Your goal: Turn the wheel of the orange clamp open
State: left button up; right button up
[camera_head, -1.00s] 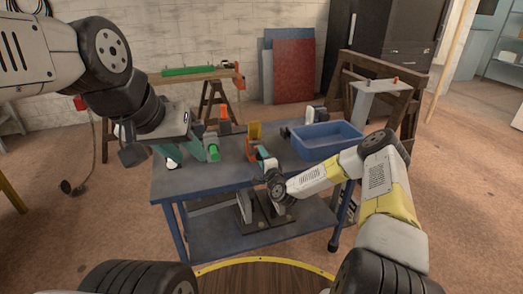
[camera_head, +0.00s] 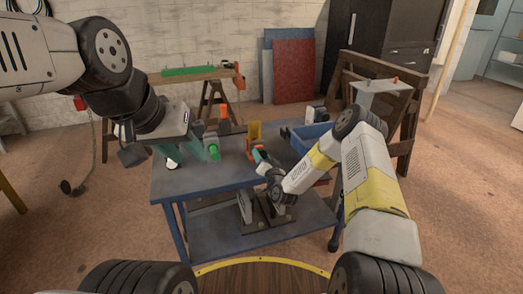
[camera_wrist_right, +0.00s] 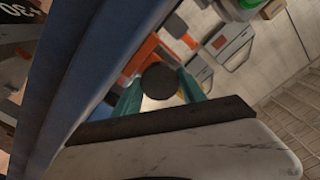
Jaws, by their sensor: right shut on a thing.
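The orange clamp (camera_head: 249,146) is at the bench's middle, and its orange body also shows in the right wrist view (camera_wrist_right: 144,52). Its dark round wheel (camera_wrist_right: 160,80) sits between the teal fingers of my right gripper (camera_wrist_right: 161,88), which is shut on it. In the head view my right gripper (camera_head: 260,157) is beside the clamp and partly covers it; the wheel is hard to make out there. My left gripper (camera_head: 184,153) hangs over the bench's left part, its two teal fingers apart, with nothing visible between them.
A blue bin (camera_head: 308,136) at the right is partly hidden by my right arm. A wooden trestle (camera_head: 205,76) stands behind.

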jog(key=shift+n, duration=0.9)
jog(key=shift+f, duration=0.1)
jog(key=o, duration=1.4)
jog(key=shift+c, duration=0.2)
jog(key=v, duration=0.7)
jog(key=shift+s, duration=0.35)
jog(key=shift+d, duration=0.1)
